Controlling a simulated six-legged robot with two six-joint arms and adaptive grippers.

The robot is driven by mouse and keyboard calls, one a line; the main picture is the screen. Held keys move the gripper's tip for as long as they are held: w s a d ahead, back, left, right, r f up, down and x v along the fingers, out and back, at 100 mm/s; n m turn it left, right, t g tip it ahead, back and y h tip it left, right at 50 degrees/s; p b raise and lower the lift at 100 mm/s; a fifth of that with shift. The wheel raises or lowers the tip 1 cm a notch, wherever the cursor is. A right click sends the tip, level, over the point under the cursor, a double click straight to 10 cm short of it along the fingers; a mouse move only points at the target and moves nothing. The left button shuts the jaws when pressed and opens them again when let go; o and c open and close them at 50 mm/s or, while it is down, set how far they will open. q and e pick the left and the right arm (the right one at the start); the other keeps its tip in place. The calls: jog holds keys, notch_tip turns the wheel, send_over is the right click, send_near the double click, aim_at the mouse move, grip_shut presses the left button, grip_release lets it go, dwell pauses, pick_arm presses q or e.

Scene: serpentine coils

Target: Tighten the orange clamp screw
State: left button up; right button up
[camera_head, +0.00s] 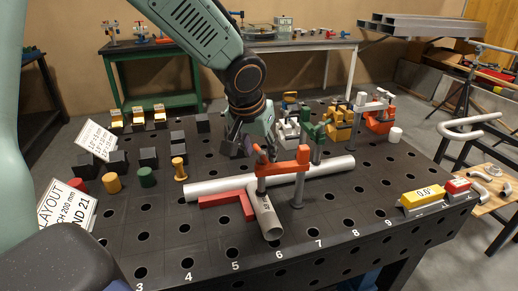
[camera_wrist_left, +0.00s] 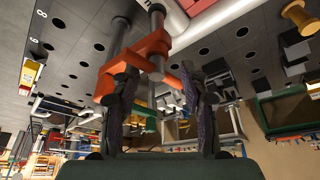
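The orange clamp (camera_head: 285,167) stands on the black perforated table, its arm reaching over a grey pipe. Its grey post (camera_head: 297,190) stands in the table at the right, and its screw end is at the left, above the short pipe (camera_head: 264,213). My left gripper (camera_head: 250,147) is just behind and above that screw end. In the left wrist view the gripper (camera_wrist_left: 160,78) is open, its two dark fingers apart, with the orange clamp (camera_wrist_left: 150,48) ahead of and partly between them. I cannot tell whether a finger touches it. The screw's handle is partly hidden. My right gripper is not in view.
A long pipe (camera_head: 206,186) and a red square (camera_head: 228,203) lie by the clamp. A green clamp (camera_head: 314,133), yellow clamp (camera_head: 340,120) and another orange clamp (camera_head: 379,117) stand behind.

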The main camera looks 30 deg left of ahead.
pick_arm(q)
jog(key=shift+w+d, duration=0.1)
jog(key=shift+d, duration=0.1)
jog(key=shift+c, duration=1.3)
jog(key=shift+s+a, duration=0.15)
jog(key=shift+s, duration=0.05)
jog(key=c, duration=0.3)
jog(key=shift+r, duration=0.1)
jog(key=shift+c, duration=0.9)
jog(key=shift+w+d, duration=0.1)
jog(key=shift+d, duration=0.1)
grip_shut()
jog(key=shift+a, duration=0.1)
jog(key=shift+r, duration=0.1)
